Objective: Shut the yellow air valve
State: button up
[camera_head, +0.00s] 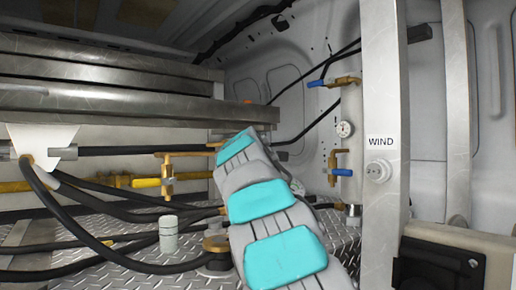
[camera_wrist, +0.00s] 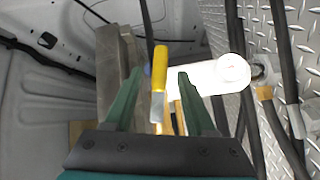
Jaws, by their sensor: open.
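A yellow valve lever (camera_wrist: 160,68) with a bare metal lower end stands lengthwise between the two green fingers of my gripper (camera_wrist: 160,76) in the wrist view. The gripper is open, with a gap visible on both sides of the lever. I cannot tell how deep the lever lies between the fingers. In the head view a yellow handle (camera_head: 146,182) points left from a brass valve (camera_head: 168,174), left of my arm. I cannot tell for certain that it is the same lever. My gripper is hidden behind my arm in the head view.
A white bracket (camera_head: 45,138) with black hoses (camera_head: 85,222) hangs at left; a white plate (camera_wrist: 212,76) is right of the lever in the wrist view. Metal beams (camera_head: 120,98) run above. A post labelled WIND (camera_head: 381,141) and blue-handled valves (camera_head: 341,172) are at right.

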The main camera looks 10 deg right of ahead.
jog(key=p+x, duration=0.2)
jog(key=x, duration=0.5)
dwell(0.3)
jog(key=shift+w+d, duration=0.1)
jog(key=shift+w, duration=0.05)
jog(key=shift+c, duration=0.3)
grip_shut()
jog(key=shift+f, duration=0.1)
dwell(1.0)
